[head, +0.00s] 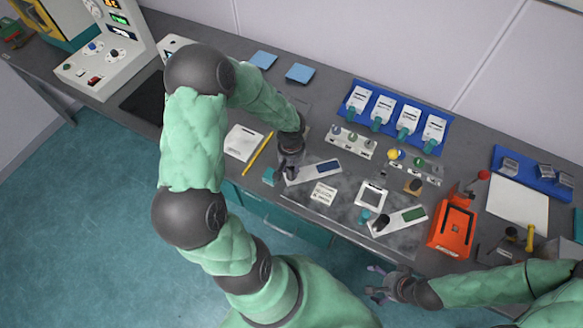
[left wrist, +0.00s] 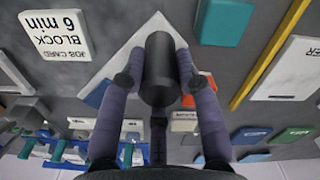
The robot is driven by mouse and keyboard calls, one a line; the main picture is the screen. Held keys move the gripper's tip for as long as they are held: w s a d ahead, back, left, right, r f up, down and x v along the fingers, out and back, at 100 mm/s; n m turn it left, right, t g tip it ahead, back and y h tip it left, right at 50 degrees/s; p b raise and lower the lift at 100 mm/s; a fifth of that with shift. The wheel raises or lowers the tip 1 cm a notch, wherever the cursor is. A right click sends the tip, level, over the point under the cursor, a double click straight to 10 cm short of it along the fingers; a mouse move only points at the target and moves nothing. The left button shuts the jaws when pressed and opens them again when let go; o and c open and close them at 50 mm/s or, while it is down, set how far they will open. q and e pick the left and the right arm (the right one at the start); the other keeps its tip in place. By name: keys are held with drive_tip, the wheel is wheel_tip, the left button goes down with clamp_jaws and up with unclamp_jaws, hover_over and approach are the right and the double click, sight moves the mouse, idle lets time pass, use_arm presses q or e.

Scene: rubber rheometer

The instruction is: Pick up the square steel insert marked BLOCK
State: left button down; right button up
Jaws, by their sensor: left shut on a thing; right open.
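My left gripper (head: 288,172) is shut on a dark upright cylinder (left wrist: 160,70), like a handle, at the left end of a pale plate with a blue panel (head: 326,167). The plate also shows behind the cylinder in the left wrist view (left wrist: 132,44). I cannot tell whether it is lifted. A similar pale plate with a green panel (head: 408,217) and a dark knob lies to the right. The word BLOCK is readable only on the white job card (left wrist: 62,32), so I cannot tell which piece is the marked insert. My right gripper (head: 383,286) is open and empty near the bench's front edge.
A white square frame (head: 371,197) lies between the two plates. A yellow pencil (head: 257,154) and white box (head: 243,143) are left of my left gripper. An orange device (head: 457,224) stands right. A blue rack of white units (head: 398,117) is behind.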

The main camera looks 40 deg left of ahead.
use_arm(q)
drive_tip(key=shift+f, duration=0.25)
drive_tip(key=c, duration=1.3)
unclamp_jaws()
drive_tip(key=shift+f, duration=0.1)
drive_tip(key=o, duration=0.4)
